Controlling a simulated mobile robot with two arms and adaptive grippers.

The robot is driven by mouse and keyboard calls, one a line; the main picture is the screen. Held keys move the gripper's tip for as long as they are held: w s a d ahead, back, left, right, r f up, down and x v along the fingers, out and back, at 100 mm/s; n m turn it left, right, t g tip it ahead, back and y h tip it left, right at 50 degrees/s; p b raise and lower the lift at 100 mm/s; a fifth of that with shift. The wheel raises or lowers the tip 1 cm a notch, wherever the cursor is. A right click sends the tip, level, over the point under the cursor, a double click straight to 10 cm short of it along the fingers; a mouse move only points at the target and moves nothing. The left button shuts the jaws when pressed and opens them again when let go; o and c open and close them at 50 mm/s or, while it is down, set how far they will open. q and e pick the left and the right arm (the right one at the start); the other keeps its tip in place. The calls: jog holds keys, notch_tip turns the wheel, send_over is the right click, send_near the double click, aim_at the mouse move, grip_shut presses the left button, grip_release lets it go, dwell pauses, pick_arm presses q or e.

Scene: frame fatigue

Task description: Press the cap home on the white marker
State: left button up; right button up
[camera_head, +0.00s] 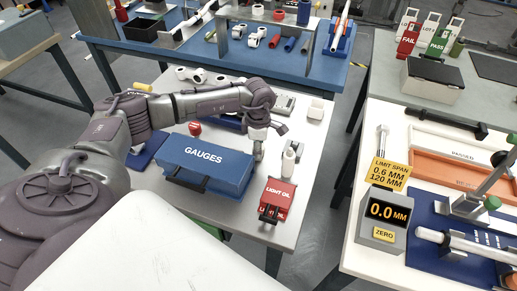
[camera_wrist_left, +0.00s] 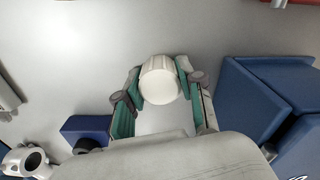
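In the left wrist view, a round white end (camera_wrist_left: 160,80), which looks like the white marker's cap, shows between my left gripper's fingertips (camera_wrist_left: 158,76). One teal pad is close at each side of it; I cannot tell whether they press on it. In the head view, a slim white upright thing (camera_head: 288,165), probably the marker, stands on the near table beside my left gripper (camera_head: 270,150). The gripper points down there. How far the cap is seated is hidden from me. My right gripper is not in view.
The blue GAUGES box (camera_head: 207,165) is close on the left of the gripper. A gauge readout (camera_head: 384,220) is on the right table.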

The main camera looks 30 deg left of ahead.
pick_arm(q)
jog(key=shift+c, duration=0.6)
jog(key=shift+r, duration=0.25)
notch_tip(320, 180, up, 10)
jog(key=shift+f+b, duration=0.2)
jog(key=shift+b, duration=0.65)
